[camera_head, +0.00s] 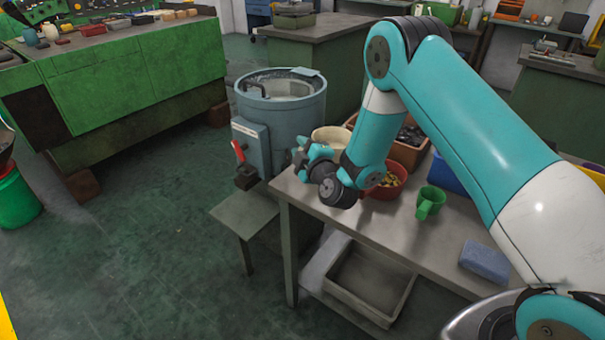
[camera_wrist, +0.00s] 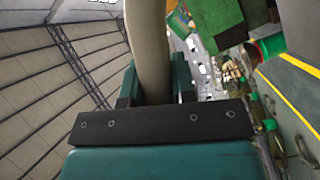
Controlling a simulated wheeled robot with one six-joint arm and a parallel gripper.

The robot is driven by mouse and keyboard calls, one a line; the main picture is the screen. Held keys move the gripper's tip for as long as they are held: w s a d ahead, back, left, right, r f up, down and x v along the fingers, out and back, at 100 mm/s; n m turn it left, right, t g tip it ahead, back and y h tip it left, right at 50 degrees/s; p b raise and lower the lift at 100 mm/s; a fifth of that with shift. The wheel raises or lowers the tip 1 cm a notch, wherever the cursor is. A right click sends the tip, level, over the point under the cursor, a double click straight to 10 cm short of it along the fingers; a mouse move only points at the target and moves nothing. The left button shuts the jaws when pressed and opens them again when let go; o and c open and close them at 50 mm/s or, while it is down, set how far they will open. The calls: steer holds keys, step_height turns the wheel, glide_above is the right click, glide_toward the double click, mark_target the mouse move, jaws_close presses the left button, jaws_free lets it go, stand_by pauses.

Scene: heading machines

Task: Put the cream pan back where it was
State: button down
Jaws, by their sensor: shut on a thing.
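The cream pan (camera_head: 332,134) is at the far left corner of the grey table (camera_head: 352,226), partly hidden behind my gripper and arm. My gripper (camera_head: 308,152) is at the pan's near left side. In the wrist view a cream part of the pan (camera_wrist: 150,45) runs up between the two teal fingers of my gripper (camera_wrist: 154,88), which are shut on it. I cannot tell whether the pan touches the table or hangs just above it.
A blue-grey drum (camera_head: 306,118) with a red-handled valve (camera_head: 238,150) stands left of the table corner. A red bowl (camera_head: 384,190), a green mug (camera_head: 430,201), a blue block (camera_head: 485,261) and a brown crate (camera_head: 408,154) are on the table. The table's front middle is clear.

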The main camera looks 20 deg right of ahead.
step_height(320, 180, down, 5)
steer(key=b, duration=0.3)
steer(key=shift+r+b, duration=0.15)
steer(key=shift+b, duration=0.15)
steer(key=shift+r, duration=0.2)
steer(key=shift+f, duration=0.15)
steer(key=c, duration=0.9)
jaws_free()
